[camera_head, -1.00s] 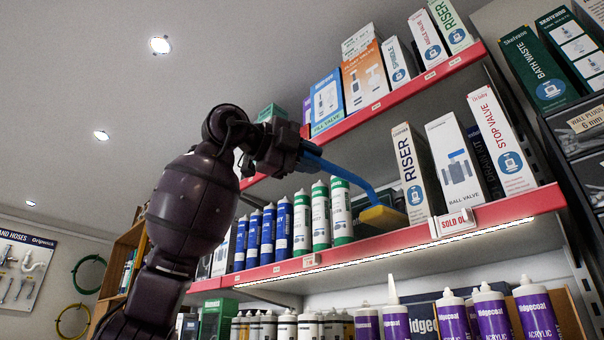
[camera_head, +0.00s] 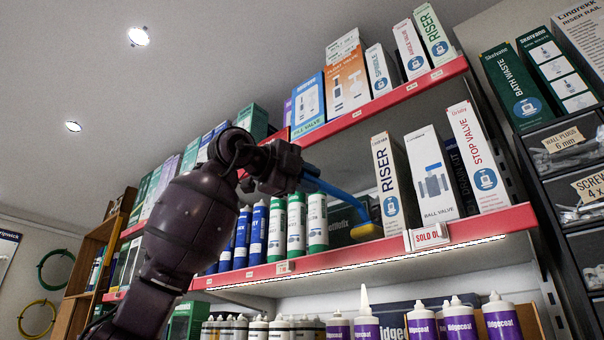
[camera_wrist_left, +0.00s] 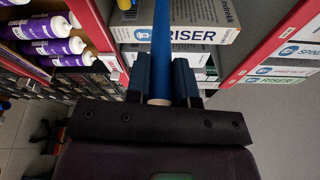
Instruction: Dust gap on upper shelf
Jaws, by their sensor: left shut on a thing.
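My left gripper (camera_head: 306,176) is shut on the blue handle (camera_head: 340,193) of a duster, in front of the middle red-edged shelf (camera_head: 345,257). The duster's yellow head (camera_head: 367,231) is low in the gap between the white-and-green tubes (camera_head: 317,222) and the white RISER box (camera_head: 389,182). It appears close to the shelf surface; I cannot tell whether it touches. In the wrist view, the blue handle (camera_wrist_left: 161,45) runs up between both fingers (camera_wrist_left: 160,82), towards a RISER box (camera_wrist_left: 180,34). My right gripper is not in view.
A "SOLD OUT" sign (camera_head: 428,237) is on the shelf edge right of the gap. Ball valve (camera_head: 434,182) and stop valve (camera_head: 483,165) boxes stand beside the RISER box. Another boxed shelf (camera_head: 385,103) hangs above. Purple-labelled tubes (camera_head: 459,322) stand below.

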